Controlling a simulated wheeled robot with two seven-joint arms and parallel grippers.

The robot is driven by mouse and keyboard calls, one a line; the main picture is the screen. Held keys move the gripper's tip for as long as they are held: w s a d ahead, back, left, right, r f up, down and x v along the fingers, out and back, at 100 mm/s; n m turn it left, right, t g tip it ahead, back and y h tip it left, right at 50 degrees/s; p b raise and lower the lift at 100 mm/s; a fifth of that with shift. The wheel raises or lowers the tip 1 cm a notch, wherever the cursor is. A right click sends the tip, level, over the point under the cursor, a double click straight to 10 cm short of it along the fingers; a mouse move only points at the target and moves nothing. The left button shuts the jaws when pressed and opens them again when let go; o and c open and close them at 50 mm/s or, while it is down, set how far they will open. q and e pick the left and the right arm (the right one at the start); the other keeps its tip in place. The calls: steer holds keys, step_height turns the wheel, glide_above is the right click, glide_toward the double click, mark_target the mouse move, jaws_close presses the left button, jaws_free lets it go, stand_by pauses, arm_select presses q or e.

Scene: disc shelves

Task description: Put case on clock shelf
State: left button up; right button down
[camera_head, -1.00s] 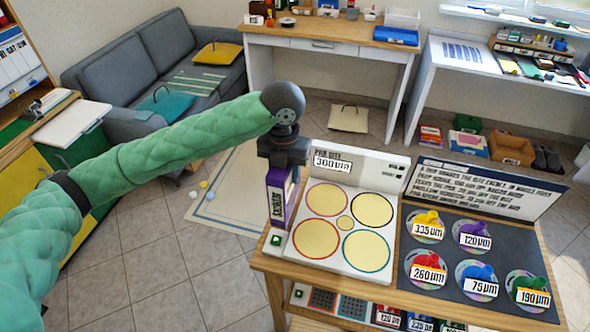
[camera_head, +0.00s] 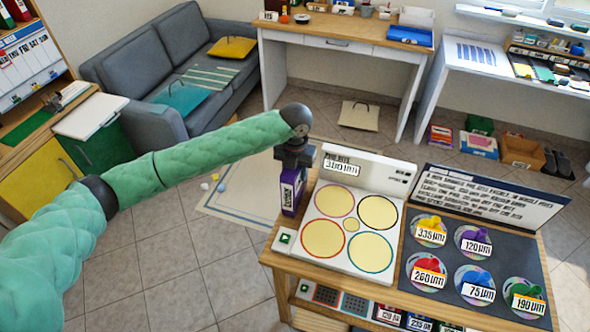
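A purple case (camera_head: 291,193) with a white label hangs upright below my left gripper (camera_head: 293,166). My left gripper appears shut on the top of the case; the fingers themselves are mostly hidden. The case is at the left edge of the wooden table, beside the white machine with round pads (camera_head: 349,225). I cannot tell whether it touches the table. No shelf marked with a clock can be made out. My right gripper is not in view.
Discs with coloured knobs and micrometre labels lie on a dark mat (camera_head: 425,262) before a tilted text board (camera_head: 486,197). Several cases stand on the shelf under the table (camera_head: 400,292). A grey sofa (camera_head: 165,60), a white desk (camera_head: 335,45) and open tiled floor lie behind.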

arm_select(q)
steer(key=shift+f, duration=0.45)
steer(key=o, duration=1.2)
